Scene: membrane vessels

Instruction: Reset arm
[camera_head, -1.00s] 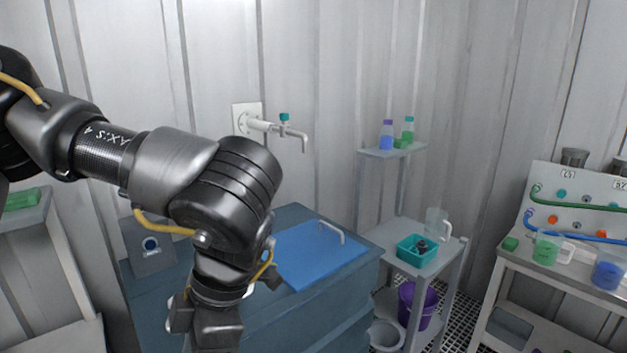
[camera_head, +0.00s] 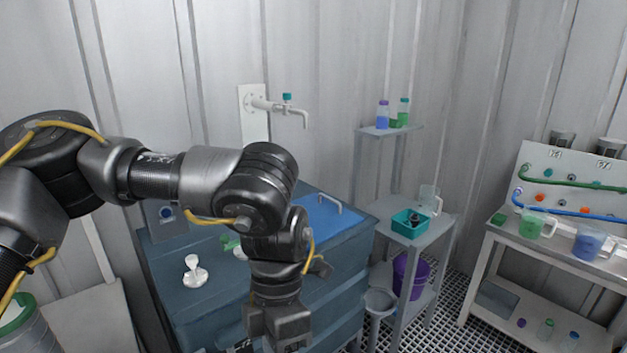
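My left arm reaches in from the left, bends at mid-picture and hangs down in front of the blue-grey cabinet (camera_head: 190,325). My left gripper (camera_head: 280,328) is at the bottom edge of the head view, pointing down. Its fingers are not clear there, so I cannot tell if it is open or shut. I see nothing held in it. My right arm and gripper are not in view.
A white fitting (camera_head: 195,271) stands on the cabinet, left of my forearm. A blue panel (camera_head: 318,215) lies behind my wrist. A wall tap (camera_head: 290,107) is above. A shelf stand with a teal tray (camera_head: 411,224) and a bench (camera_head: 555,262) with jugs stand to the right.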

